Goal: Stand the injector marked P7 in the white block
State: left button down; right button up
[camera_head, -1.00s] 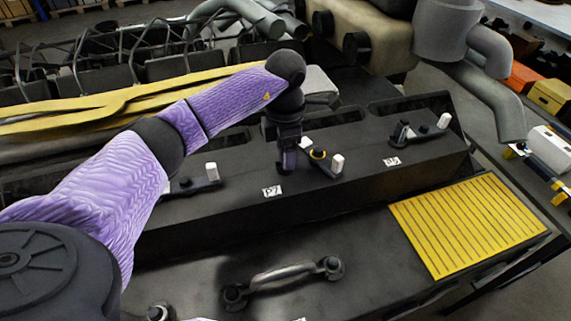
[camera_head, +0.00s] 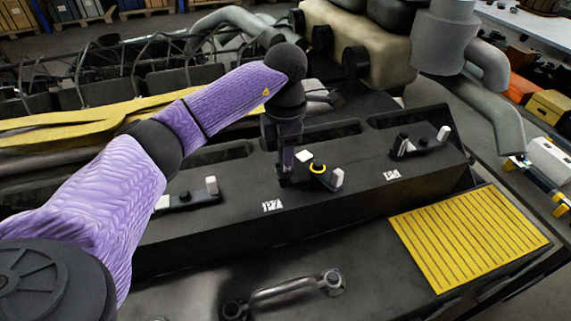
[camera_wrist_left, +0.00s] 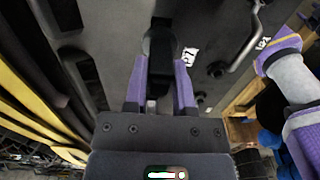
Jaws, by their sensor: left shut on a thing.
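My left gripper (camera_head: 285,178) points down over the black engine cover, just left of the clamp with the yellow ring (camera_head: 318,168) and behind the P7 label (camera_head: 272,206). In the left wrist view its purple fingers (camera_wrist_left: 160,88) are shut on a dark piece (camera_wrist_left: 160,50), apparently the injector; its own mark cannot be read. The P7 label (camera_wrist_left: 190,57) shows beside it. Whether the piece is still seated in the cover cannot be told. I cannot make out the white block with certainty. My right gripper is not in view.
Similar clamps with white tips stand left (camera_head: 195,196) and right (camera_head: 420,145) along the cover. A yellow ribbed mat (camera_head: 468,236) lies front right. A metal handle (camera_head: 285,290) is in front. A white box (camera_head: 552,152) stands at the far right.

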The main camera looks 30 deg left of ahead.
pick_arm(q)
notch_tip(320, 180, up, 7)
jog(key=shift+r+p, duration=0.55)
jog(key=shift+p, duration=0.15)
jog(key=shift+r+p, duration=0.7)
notch_tip(320, 180, up, 9)
jog(key=p, duration=0.8)
jog(key=shift+f+p, duration=0.15)
jog(key=shift+p, duration=0.15)
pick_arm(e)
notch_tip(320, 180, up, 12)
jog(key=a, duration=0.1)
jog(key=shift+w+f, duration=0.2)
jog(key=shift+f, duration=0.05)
